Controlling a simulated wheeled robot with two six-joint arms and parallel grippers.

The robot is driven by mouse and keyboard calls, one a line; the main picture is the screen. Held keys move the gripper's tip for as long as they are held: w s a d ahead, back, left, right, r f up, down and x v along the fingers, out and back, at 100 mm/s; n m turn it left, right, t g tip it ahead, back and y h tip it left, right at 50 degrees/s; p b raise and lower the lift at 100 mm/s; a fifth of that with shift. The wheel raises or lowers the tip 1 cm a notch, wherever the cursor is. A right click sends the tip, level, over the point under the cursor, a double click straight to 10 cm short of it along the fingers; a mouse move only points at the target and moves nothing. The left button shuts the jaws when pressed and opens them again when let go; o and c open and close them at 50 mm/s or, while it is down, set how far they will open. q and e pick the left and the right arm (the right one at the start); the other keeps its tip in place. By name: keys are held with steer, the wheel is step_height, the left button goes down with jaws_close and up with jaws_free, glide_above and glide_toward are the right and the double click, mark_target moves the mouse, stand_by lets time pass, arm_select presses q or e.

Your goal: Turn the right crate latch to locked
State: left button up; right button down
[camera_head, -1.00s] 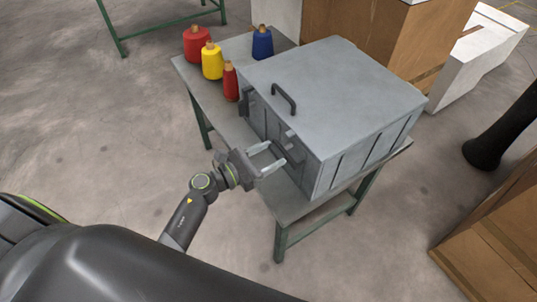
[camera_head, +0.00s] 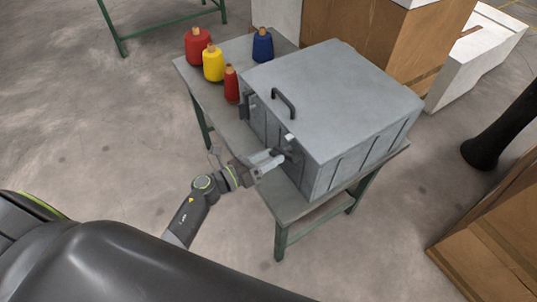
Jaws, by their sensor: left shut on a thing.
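The grey crate (camera_head: 335,92) stands on the table, its lid shut, with a dark handle (camera_head: 283,102) on top. Its latched front side faces my left arm. The right latch (camera_head: 291,145) is on that side, near the right corner, and is partly hidden by my left gripper (camera_head: 277,158). The gripper's fingertips are at the latch and closed on it. The latch's exact angle is hard to tell at this size. The left latch (camera_head: 246,104) is on the same side, further left. My right gripper is not in view.
The table (camera_head: 222,92) has a grey top and green legs. Red, yellow and blue thread cones (camera_head: 213,64) stand on its left part, behind the left latch. Cardboard boxes (camera_head: 345,32) stand behind the table, and another (camera_head: 490,235) at the right. The floor left of the table is clear.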

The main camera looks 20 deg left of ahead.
arm_select(q)
steer(key=n+p, duration=0.3)
steer(key=n, duration=0.3)
steer(key=n+p, duration=0.2)
steer(key=n, duration=0.3)
steer(key=shift+a+f, duration=0.1)
steer(key=shift+n, duration=0.3)
stand_by(0.3)
steer(key=o, duration=1.4)
steer(key=shift+f, duration=0.1)
steer(key=b+v, duration=0.4)
steer(key=v, duration=1.3)
